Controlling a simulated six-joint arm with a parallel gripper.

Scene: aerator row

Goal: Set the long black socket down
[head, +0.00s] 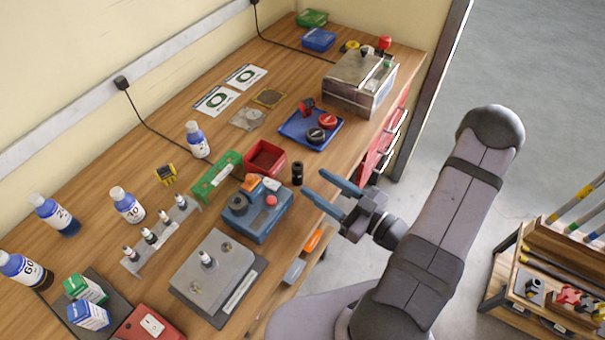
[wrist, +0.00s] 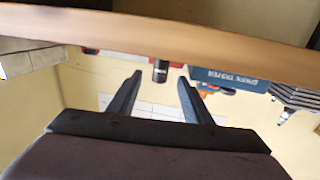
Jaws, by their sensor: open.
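The long black socket (head: 297,173) stands upright on the wooden bench, right of the red bin and near the front edge. My gripper (head: 314,187) is open and empty, with its two blue-grey fingers pointing toward the socket from the right. The fingers appear apart from the socket. In the wrist view the socket (wrist: 160,70) shows beyond the fingertips, between the two open fingers (wrist: 160,78).
A red bin (head: 265,158) and a blue tester box (head: 257,212) stand close to the socket. A blue tray (head: 311,128) with red and black parts lies behind it. The bench's front edge runs beneath my gripper. Several bottles stand at the left.

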